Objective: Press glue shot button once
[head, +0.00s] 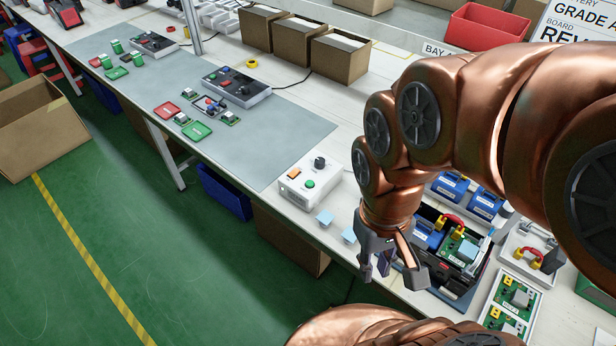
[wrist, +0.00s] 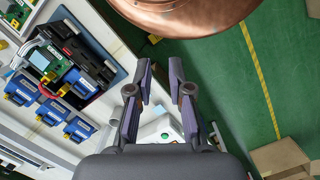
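A white control box (head: 311,181) stands near the front edge of the bench, left of my gripper in the head view. It carries a green button (head: 310,184), an orange switch (head: 294,173) and a black knob (head: 320,162). I cannot read which control is labelled glue shot. My gripper (head: 393,276) hangs near the bench's front edge, apart from the box, with its fingers spread and nothing between them. In the wrist view, my gripper (wrist: 161,72) also shows open. Part of the white box and its green button (wrist: 166,136) show low between the fingers, partly hidden by the gripper.
A black tray (head: 468,270) with blue modules and a circuit board stands just right of my gripper. Another control box (head: 237,86) stands farther back on a grey mat (head: 285,128). Green floor (head: 170,250) lies clear in front.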

